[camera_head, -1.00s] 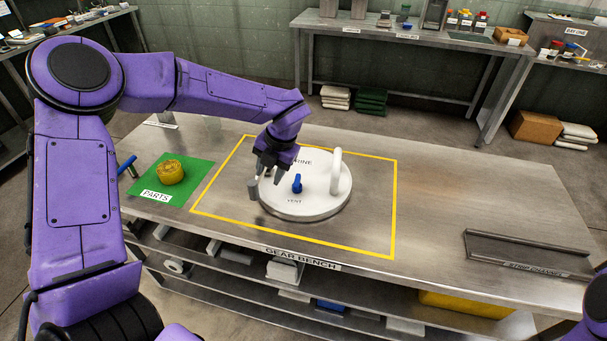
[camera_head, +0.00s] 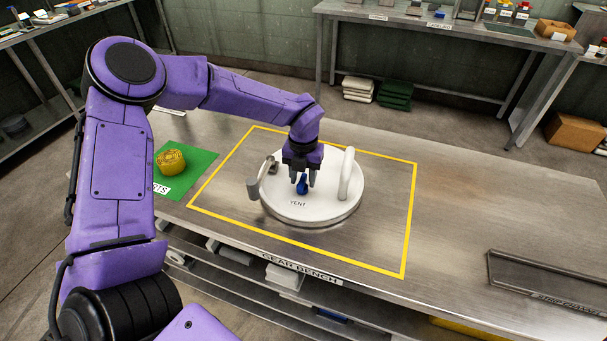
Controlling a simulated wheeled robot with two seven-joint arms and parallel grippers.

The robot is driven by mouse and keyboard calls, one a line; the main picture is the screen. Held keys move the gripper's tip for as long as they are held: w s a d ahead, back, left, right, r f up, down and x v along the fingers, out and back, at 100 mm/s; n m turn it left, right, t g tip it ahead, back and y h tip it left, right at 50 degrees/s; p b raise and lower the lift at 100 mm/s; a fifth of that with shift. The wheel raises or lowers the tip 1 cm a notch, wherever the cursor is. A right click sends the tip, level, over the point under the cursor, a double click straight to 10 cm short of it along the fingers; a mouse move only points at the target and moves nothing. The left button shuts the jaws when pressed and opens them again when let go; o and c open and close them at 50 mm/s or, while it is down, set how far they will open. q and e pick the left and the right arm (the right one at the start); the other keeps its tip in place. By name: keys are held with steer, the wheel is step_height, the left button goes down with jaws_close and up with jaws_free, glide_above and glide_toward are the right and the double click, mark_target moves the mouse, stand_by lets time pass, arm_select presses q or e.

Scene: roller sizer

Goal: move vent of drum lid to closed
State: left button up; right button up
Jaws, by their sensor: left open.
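The round white drum lid (camera_head: 325,212) lies flat on the bench inside a yellow outline. Its blue vent knob (camera_head: 302,187) stands near the middle, behind the printed word VENT. My left gripper (camera_head: 302,181) points down over the lid, with its open fingers on either side of the blue knob. I cannot tell whether the fingers touch it. A white arched handle (camera_head: 347,176) rises at the lid's right. A grey fitting (camera_head: 254,188) sits at the lid's left edge. My right gripper is not in view.
A green parts mat (camera_head: 190,183) with a yellow roll (camera_head: 171,161) lies left of the outline. A dark metal tray (camera_head: 545,282) lies at the right of the bench (camera_head: 450,220). The bench between outline and tray is clear.

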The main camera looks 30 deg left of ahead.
arm_select(q)
steer(key=shift+s+r, duration=0.2)
steer(key=shift+s, duration=0.25)
steer(key=shift+c, duration=0.9)
jaws_close()
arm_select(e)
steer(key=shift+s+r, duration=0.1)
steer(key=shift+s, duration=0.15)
